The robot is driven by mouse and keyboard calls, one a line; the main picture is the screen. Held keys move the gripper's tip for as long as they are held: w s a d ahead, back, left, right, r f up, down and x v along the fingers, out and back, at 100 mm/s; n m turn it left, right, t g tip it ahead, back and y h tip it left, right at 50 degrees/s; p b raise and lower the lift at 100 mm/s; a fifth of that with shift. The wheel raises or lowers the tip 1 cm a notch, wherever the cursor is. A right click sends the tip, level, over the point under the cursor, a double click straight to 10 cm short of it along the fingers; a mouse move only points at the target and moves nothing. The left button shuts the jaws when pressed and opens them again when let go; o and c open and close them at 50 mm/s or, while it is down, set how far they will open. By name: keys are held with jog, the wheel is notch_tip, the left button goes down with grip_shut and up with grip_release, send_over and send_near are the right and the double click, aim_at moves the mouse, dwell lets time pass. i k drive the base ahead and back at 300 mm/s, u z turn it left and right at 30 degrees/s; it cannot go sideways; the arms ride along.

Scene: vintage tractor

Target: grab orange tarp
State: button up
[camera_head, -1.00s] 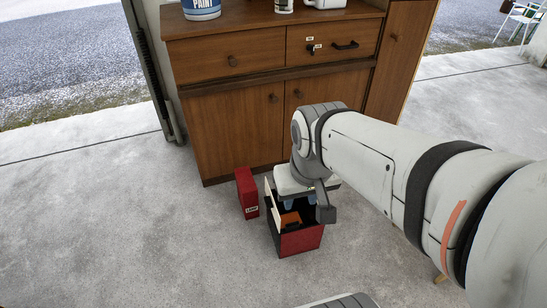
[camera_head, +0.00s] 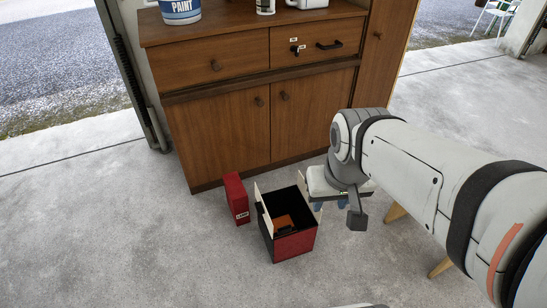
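An orange item (camera_head: 283,222), which looks like the folded tarp, lies inside an open box (camera_head: 296,244) on the floor. The box is red outside and black inside, and a pale flap stands up at its left. A dark thing lies beside the orange item; it is too small to make out. My gripper (camera_head: 331,205) is to the right of the box and a little above it, apart from the orange item. Its bluish fingertips show only in part below the pale gripper body, so I cannot tell its opening.
A small red box (camera_head: 237,198) with a white label stands left of the open box. A wooden cabinet (camera_head: 225,128) stands behind, with a paint can (camera_head: 181,10) on top. The concrete floor at the left and front is clear.

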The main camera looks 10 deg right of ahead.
aim_at(283, 224)
jog(key=u, duration=0.05)
jog(key=i, duration=0.95)
jog(key=z, duration=0.05)
